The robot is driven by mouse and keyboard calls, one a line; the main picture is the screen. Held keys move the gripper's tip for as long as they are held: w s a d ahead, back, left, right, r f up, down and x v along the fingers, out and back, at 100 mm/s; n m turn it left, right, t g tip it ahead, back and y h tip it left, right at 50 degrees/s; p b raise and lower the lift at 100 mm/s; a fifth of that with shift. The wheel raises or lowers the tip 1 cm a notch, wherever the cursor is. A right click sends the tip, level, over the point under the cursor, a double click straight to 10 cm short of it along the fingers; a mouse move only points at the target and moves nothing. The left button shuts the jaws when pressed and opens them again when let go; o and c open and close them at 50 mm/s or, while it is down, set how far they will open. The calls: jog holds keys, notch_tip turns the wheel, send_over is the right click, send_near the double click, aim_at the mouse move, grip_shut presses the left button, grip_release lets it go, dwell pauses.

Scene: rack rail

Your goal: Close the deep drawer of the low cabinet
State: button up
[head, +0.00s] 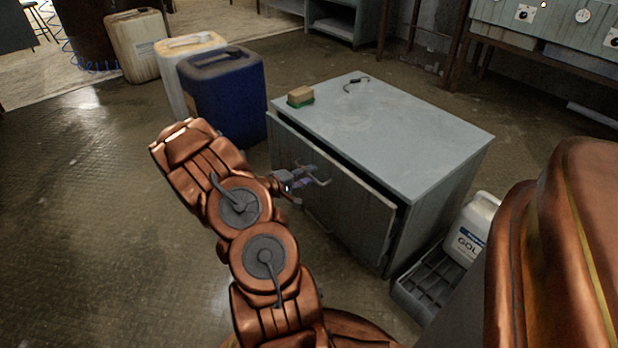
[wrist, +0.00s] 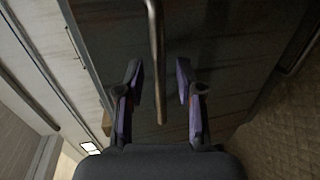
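The low grey cabinet (head: 400,130) stands at centre right in the head view. Its deep drawer front (head: 345,218) stands out a little from the body, with a dark gap along the top and right edge. A bar handle (head: 321,181) is on the drawer front. My gripper (head: 308,176) is at the handle. In the wrist view, my gripper (wrist: 159,80) is open, with the handle bar (wrist: 157,50) running between the two fingers. There is space on both sides of the bar. The drawer front (wrist: 225,50) fills the background behind it.
A sponge (head: 300,97) and a small dark hooked item (head: 356,84) lie on the cabinet top. A blue canister (head: 225,95) stands left of the cabinet. A white jug (head: 474,228) and a grey crate (head: 425,280) are at its right. Floor at left is clear.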

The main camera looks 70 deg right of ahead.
jog(key=shift+s+d, duration=0.2)
jog(key=shift+d, duration=0.1)
jog(key=shift+c, duration=0.3)
grip_shut()
